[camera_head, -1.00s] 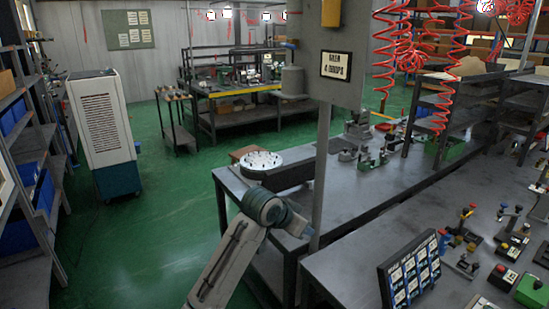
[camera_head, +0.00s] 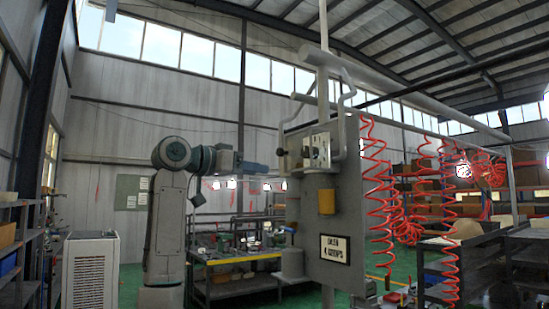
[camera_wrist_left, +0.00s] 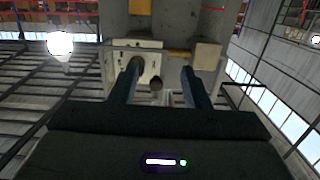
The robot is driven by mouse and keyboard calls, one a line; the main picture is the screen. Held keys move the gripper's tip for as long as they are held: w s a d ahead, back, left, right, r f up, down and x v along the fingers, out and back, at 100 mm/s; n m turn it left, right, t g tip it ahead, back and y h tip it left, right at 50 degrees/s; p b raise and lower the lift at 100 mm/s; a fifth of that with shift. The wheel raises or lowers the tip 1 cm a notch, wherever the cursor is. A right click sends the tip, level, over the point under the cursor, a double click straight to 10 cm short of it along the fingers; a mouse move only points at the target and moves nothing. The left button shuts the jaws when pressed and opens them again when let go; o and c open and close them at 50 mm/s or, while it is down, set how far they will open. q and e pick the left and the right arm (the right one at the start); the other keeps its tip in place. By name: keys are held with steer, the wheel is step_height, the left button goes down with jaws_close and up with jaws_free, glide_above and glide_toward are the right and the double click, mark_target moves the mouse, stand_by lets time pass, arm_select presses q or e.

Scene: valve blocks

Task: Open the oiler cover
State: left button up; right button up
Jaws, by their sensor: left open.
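My left arm rises from below in the head view, and its gripper (camera_head: 266,169) points right toward the grey panel (camera_head: 335,255). The gripper is left of the panel and appears apart from it. I cannot tell which part is the oiler cover. My right gripper is not in view.
Red coiled hoses (camera_head: 375,190) hang to the right. A white cabinet (camera_head: 90,270) stands at left. Open air surrounds the arm.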

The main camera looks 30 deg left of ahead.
arm_select(q)
glide_toward(278, 151)
steer(key=v, duration=0.2)
steer(key=shift+t+h, duration=0.4)
steer(key=shift+h, duration=0.1)
steer(key=p+x, duration=0.1)
steer(key=x, duration=0.2)
steer(key=p+x, duration=0.2)
steer(key=x, duration=0.1)
steer(key=p+x, duration=0.2)
steer(key=x, duration=0.1)
steer(key=shift+w+a+f, duration=0.15)
steer(key=shift+w+f, duration=0.15)
steer(key=shift+f, duration=0.1)
steer(key=shift+x, duration=0.8)
steer(key=shift+f, duration=0.2)
steer(key=shift+c, duration=0.4)
jaws_close()
